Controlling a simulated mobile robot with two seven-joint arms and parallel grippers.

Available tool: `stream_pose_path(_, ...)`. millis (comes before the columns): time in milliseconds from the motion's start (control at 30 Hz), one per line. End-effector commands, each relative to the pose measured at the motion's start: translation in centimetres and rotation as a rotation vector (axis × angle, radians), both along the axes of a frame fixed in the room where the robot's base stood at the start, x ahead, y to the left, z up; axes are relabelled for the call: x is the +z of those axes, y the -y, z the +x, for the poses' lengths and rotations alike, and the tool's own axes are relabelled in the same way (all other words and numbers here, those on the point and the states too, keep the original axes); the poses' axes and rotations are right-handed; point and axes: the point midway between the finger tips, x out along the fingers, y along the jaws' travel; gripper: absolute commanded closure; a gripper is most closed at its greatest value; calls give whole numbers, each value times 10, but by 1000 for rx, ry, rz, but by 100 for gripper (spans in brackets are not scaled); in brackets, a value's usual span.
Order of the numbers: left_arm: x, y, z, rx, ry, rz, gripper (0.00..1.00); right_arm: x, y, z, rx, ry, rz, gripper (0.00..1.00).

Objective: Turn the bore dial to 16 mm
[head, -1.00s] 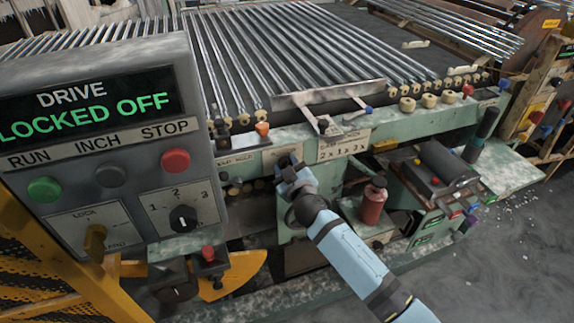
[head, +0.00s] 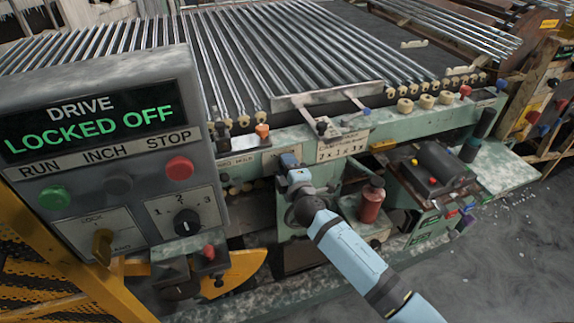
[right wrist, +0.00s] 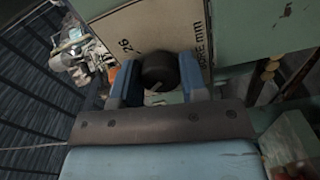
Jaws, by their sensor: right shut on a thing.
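A pale mark shows on the knob's near side; the 16 mark cannot be seen. In the head view, my right gripper (head: 289,162) is at the green machine's front, and it hides the dial. My left gripper is not in view.
A grey drive panel (head: 100,62) reading "LOCKED OFF" stands at the left, with its own selector knob (head: 187,222). A red bottle (head: 371,203) stands just right of my right arm.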

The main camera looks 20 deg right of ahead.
Motion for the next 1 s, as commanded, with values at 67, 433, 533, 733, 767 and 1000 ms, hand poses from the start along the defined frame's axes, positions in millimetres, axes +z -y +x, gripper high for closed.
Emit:
stream_pose_path(67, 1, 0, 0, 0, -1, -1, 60, 0, 0, 0, 1, 1, -47, 84)
stream_pose_path(433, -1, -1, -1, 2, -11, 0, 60, 0, 0, 0, 1, 5, -170, 84)
stream_pose_path(533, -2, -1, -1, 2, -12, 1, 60, 0, 0, 0, 1, 6, -180, 84)
stream_pose_path(733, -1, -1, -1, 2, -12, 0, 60, 0, 0, 0, 1, 6, -184, 84)
stream_pose_path(767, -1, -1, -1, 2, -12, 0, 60, 0, 0, 0, 1, 6, -184, 84)
stream_pose_path(1000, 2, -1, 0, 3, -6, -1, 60, 0, 0, 0, 1, 6, -183, 42)
